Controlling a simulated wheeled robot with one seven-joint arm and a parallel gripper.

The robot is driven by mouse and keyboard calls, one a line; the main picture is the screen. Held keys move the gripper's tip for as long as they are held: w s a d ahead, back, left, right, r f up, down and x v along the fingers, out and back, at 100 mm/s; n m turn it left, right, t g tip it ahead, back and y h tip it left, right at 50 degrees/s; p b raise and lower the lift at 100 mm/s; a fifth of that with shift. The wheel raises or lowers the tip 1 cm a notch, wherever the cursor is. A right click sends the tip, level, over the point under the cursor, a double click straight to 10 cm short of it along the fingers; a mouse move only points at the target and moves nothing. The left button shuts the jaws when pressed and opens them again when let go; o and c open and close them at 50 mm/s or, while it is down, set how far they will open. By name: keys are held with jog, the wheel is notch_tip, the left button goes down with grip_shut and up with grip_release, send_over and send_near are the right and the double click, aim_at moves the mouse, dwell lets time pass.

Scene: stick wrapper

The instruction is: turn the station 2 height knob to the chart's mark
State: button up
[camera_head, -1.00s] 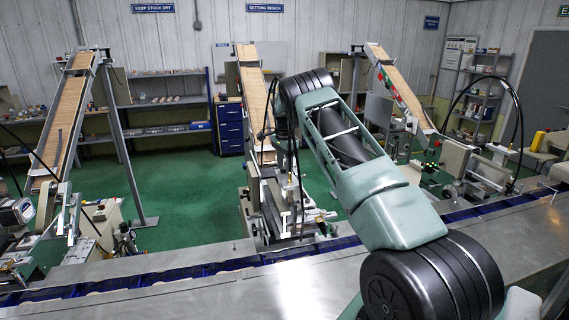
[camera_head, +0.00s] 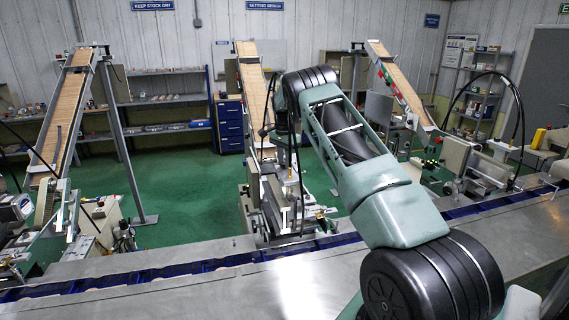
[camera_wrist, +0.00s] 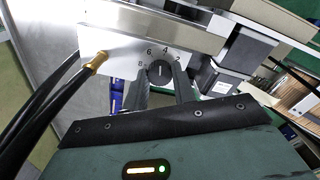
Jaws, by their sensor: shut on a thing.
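The height knob (camera_wrist: 160,72) is a small dark round dial on a pale plate (camera_wrist: 117,49) in the wrist view. Printed numbers, among them 8, 6, 4 and 2, run around it. A pale pointer line on the knob's face looks roughly upright, near the 4; its exact reading is too small to tell. My gripper (camera_wrist: 161,88) has its two dark fingers on either side of the knob, shut on it. In the head view, my arm hides the gripper and the knob at the middle station (camera_head: 285,200). I cannot make out the chart's mark.
Inclined feeders with wooden sticks stand at left (camera_head: 66,115), middle and right (camera_head: 400,85). A blue conveyor channel (camera_head: 190,270) crosses the steel bench in front. Black hoses and a brass fitting (camera_wrist: 98,62) lie left of the knob in the wrist view.

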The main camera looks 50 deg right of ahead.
jog(key=n+b, duration=0.1)
jog(key=n, duration=0.2)
jog(key=shift+n, duration=0.3)
jog(key=n, duration=0.3)
jog(key=shift+n+b, duration=0.3)
jog(key=shift+b, duration=0.1)
jog(key=n, duration=0.3)
jog(key=shift+r+n, duration=0.1)
jog(key=shift+n, duration=0.3)
jog(key=shift+w+n+b, duration=0.1)
jog(key=shift+n+b, duration=0.2)
jog(key=shift+n, duration=1.7)
jog(key=o, duration=1)
